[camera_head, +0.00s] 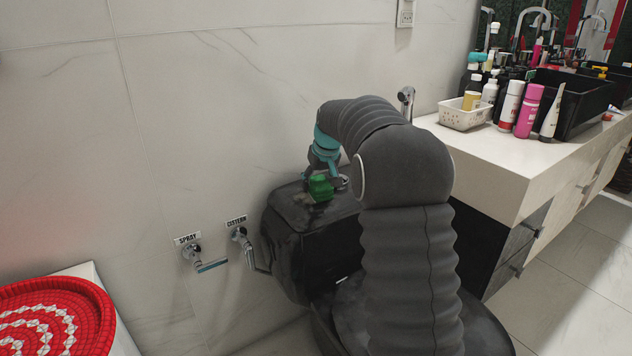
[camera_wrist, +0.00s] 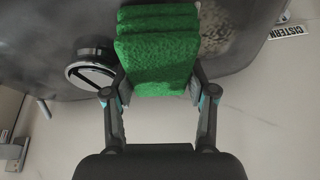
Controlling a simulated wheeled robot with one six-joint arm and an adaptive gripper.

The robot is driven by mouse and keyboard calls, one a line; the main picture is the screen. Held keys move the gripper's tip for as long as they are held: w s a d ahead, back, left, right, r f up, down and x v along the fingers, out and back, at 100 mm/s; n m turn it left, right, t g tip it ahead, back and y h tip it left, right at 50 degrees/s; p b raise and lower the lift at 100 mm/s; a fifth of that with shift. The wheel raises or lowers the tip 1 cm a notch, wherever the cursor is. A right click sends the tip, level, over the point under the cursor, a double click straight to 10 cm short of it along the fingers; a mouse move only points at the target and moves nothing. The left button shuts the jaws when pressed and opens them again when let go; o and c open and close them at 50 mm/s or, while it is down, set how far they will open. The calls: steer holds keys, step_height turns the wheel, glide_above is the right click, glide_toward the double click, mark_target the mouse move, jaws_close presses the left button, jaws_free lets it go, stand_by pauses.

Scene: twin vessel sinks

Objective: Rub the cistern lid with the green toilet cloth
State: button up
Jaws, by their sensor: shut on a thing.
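My gripper (camera_head: 326,170) is shut on the folded green toilet cloth (camera_head: 320,188), above the black cistern lid (camera_head: 288,217). In the wrist view, my gripper's fingers (camera_wrist: 158,82) hold the cloth (camera_wrist: 157,62) from both sides. The cloth is at the lid's surface in the head view; I cannot tell whether it presses on it. A pale, speckled dirty patch (camera_wrist: 224,38) shows on the lid (camera_wrist: 275,62) beside the cloth in the wrist view. The cloth hides part of the lid. A round chrome flush button (camera_wrist: 92,68) lies on the cloth's other side.
The tiled wall (camera_head: 200,110) stands close behind the cistern, with labelled spray (camera_head: 193,251) and cistern (camera_head: 240,234) valves at left. A counter (camera_head: 500,160) with bottles and a white basket (camera_head: 463,115) is at right. A red woven lid (camera_head: 62,310) is at lower left.

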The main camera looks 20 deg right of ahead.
mark_target(304, 192)
steer(key=shift+s+a+r, duration=0.1)
steer(key=shift+s+a, duration=0.2)
steer(key=shift+a, duration=0.55)
steer(key=shift+s+a, duration=0.25)
steer(key=shift+a, duration=0.6)
steer(key=shift+s+a+b, duration=0.3)
steer(key=shift+a, duration=0.6)
steer(key=shift+s+a+b, duration=0.25)
steer(key=shift+s+a, duration=0.05)
steer(key=shift+a, duration=0.55)
steer(key=shift+w+p, duration=0.1)
steer(key=shift+p, duration=0.2)
steer(key=shift+w+d+p, duration=0.15)
steer(key=shift+w+d, duration=0.15)
steer(key=shift+d, duration=0.55)
steer(key=shift+w+d+p, duration=0.15)
steer(key=shift+w+d, duration=0.1)
steer(key=shift+d, duration=0.6)
steer(key=shift+w+d+f, duration=0.1)
steer(key=shift+w+d, duration=0.1)
steer(key=shift+d, duration=0.4)
steer(key=shift+w+d+f, duration=0.1)
steer(key=shift+w+d, duration=0.05)
steer(key=shift+d, duration=0.5)
steer(key=shift+w+d+f, duration=0.1)
steer(key=shift+w+d, duration=0.1)
steer(key=shift+d, duration=0.4)
steer(key=shift+r, duration=0.1)
steer(key=shift+a, duration=0.15)
